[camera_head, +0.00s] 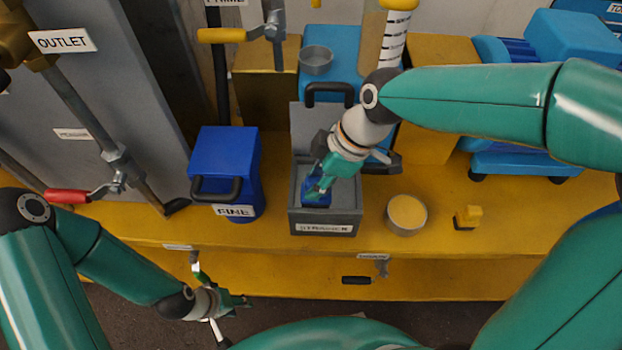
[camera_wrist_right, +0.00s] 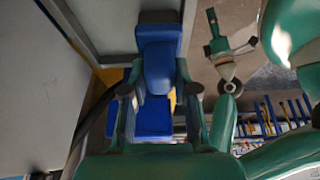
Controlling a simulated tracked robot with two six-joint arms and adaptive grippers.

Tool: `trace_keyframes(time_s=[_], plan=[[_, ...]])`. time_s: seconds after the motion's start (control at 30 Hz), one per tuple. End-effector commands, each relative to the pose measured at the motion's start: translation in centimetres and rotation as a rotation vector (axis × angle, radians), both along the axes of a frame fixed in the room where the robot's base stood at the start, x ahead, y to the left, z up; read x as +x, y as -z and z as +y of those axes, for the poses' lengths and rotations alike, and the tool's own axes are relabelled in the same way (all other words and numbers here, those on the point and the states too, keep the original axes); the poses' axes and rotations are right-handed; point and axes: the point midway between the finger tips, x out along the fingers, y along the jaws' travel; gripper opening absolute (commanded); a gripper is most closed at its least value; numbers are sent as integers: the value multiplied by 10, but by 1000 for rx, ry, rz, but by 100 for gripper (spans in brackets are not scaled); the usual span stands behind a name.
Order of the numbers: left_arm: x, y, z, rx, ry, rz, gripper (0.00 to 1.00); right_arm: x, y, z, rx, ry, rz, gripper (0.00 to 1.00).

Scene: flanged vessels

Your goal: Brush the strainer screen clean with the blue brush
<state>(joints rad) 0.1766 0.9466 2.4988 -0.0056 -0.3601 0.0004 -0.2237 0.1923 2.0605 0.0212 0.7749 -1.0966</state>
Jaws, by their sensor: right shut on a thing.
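The blue brush (camera_head: 316,196) is in my right gripper (camera_head: 322,178), which is shut on it. In the right wrist view, a blue block (camera_wrist_right: 158,70), apparently the brush, shows between the fingers. The brush points down into the open grey strainer box (camera_head: 325,229), whose lid (camera_head: 312,125) stands up behind it. The strainer screen cannot be made out; the brush, gripper and box walls cover the inside. I cannot tell whether the brush touches it. My left gripper (camera_head: 240,301) hangs low in front of the bench, away from the box; its fingertips are too small to judge.
A blue box labelled FINE (camera_head: 227,165) stands left of the strainer box. A red-handled valve (camera_head: 68,196) is at left. The yellow bench's front edge runs below.

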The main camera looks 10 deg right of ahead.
Motion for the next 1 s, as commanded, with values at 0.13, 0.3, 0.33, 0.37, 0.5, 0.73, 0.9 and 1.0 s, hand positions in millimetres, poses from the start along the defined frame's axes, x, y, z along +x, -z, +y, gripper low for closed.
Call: trace_keyframes(time_s=[0.13,0.3,0.33,0.37,0.5,0.73,0.9,1.0], plan=[[0,6,0,0,0,0,40,-3,3,-13,0,2,0,1],[0,7,0,0,0,0,40,-5,3,-18,-1,0,1,1],[0,7,0,0,0,0,40,-5,3,-18,-1,-1,1,1],[0,7,0,0,0,0,40,-5,3,-18,-1,-2,2,1],[0,7,0,0,0,0,40,-6,3,-18,-1,-2,3,1],[0,10,0,0,0,0,40,-9,3,-28,-1,1,2,1],[0,13,0,0,0,0,40,-13,2,-42,-1,2,1,1],[0,13,0,0,0,0,40,-14,1,-46,-1,0,3,1]])
